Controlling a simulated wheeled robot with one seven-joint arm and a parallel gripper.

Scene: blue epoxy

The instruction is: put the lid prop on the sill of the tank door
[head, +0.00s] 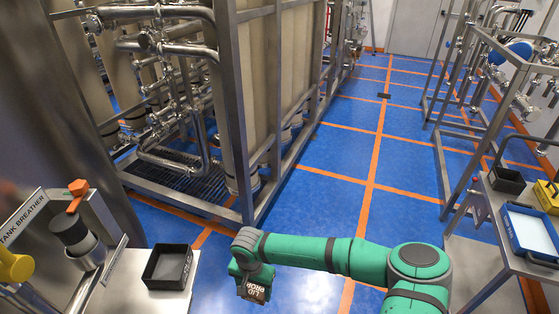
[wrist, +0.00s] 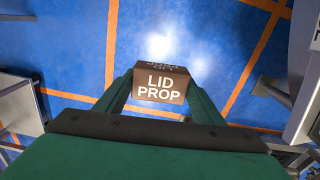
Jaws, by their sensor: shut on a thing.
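The lid prop (wrist: 160,88) is a small brown block with white lettering. In the wrist view it sits between the two green fingers of my gripper (wrist: 160,105), which is shut on it. In the head view the lid prop (head: 253,292) shows below the end of my green arm, and my gripper (head: 252,276) holds it over the blue floor, apart from any surface. I cannot make out the tank door or its sill in either view.
At left stands a metal bench with an open black tray (head: 168,267) and a tank breather fitting (head: 72,232). A steel-framed skid (head: 240,130) stands behind. At right, a cart carries a blue-and-white tray (head: 530,233), a black bin (head: 507,180) and a yellow box (head: 547,194). The middle aisle is clear.

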